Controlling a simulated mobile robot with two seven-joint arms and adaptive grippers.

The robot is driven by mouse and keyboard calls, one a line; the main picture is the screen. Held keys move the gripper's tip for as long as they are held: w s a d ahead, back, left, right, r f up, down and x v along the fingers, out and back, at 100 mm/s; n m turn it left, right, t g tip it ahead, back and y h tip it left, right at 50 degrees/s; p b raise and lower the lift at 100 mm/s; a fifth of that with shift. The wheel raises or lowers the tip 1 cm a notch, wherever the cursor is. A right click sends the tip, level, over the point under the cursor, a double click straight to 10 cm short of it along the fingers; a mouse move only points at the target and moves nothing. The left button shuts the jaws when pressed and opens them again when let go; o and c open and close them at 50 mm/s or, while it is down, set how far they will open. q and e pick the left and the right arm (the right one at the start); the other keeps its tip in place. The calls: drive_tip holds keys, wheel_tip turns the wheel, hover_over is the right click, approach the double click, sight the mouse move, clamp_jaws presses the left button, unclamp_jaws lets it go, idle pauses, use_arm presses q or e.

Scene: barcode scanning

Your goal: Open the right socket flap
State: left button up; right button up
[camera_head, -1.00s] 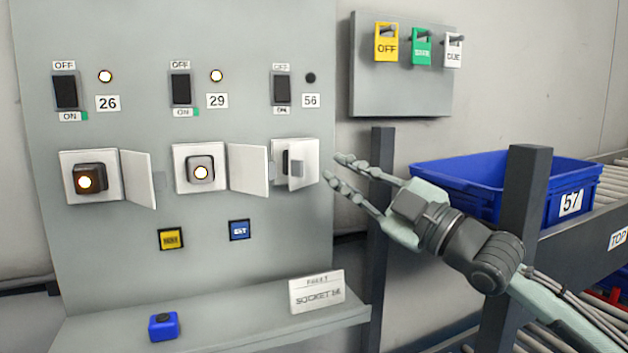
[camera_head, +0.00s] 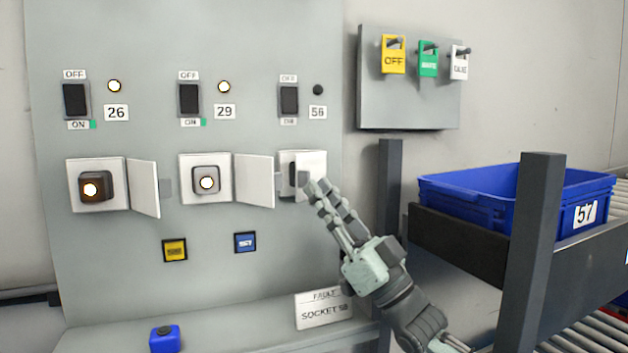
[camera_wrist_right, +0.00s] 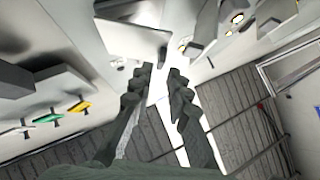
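The right socket flap (camera_head: 316,166) is a white plate under the switch marked 56 or similar. It stands slightly ajar, with a dark gap at its left side. My right gripper (camera_head: 312,186) is in front of its lower part and hides some of it; I cannot tell whether they touch. In the right wrist view the two fingers (camera_wrist_right: 161,77) are apart with nothing between them. A white panel with a grey tab, likely the flap (camera_wrist_right: 133,37), lies beyond the tips. My left gripper is not in view.
The left flap (camera_head: 144,188) and middle flap (camera_head: 254,181) stand open beside lit sockets. A sign (camera_head: 323,309) and a blue block (camera_head: 164,338) are on the ledge. A dark post (camera_head: 389,195) and blue crate (camera_head: 470,203) are to the right.

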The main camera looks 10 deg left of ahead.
drive_tip(key=shift+x, duration=1.45)
clamp_jaws()
